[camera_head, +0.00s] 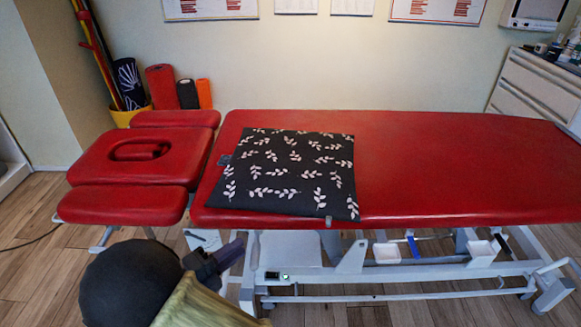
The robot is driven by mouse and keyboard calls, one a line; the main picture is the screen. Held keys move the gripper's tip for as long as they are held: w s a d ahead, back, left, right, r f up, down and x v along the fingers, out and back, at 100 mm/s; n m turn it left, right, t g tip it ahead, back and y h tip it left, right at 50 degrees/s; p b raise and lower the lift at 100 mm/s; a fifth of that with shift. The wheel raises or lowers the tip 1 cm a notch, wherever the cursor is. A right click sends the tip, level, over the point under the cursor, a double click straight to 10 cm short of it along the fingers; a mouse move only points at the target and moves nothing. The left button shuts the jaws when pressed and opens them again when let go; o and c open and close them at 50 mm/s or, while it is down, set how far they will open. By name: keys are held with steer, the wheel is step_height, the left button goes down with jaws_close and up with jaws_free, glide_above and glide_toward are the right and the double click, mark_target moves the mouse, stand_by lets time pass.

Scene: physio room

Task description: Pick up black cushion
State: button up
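The black cushion (286,172) is square and flat, with a pattern of pale leaf sprigs. It lies on the left part of the red treatment table (440,165), near its front edge. A small tag shows at its left side. My arm shows at the bottom left, in front of the table. Its dark end, my gripper (228,254), is below and to the left of the cushion, apart from it. I cannot make out its fingers clearly, so I cannot tell whether it is open or shut.
The red headrest section (135,160) is left of the cushion. The table's white frame (350,265) and trays are below. Foam rollers (163,87) stand by the back wall. A white drawer cabinet (535,85) is at the right. The table top right of the cushion is clear.

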steer(key=b, duration=0.2)
glide_toward(284, 212)
steer(key=x, duration=0.5)
steer(key=shift+d+f, duration=0.15)
steer(key=shift+d, duration=0.25)
steer(key=b+x, duration=0.1)
steer(key=x, duration=0.4)
steer(key=shift+w+a, duration=0.1)
steer(key=shift+w, duration=0.1)
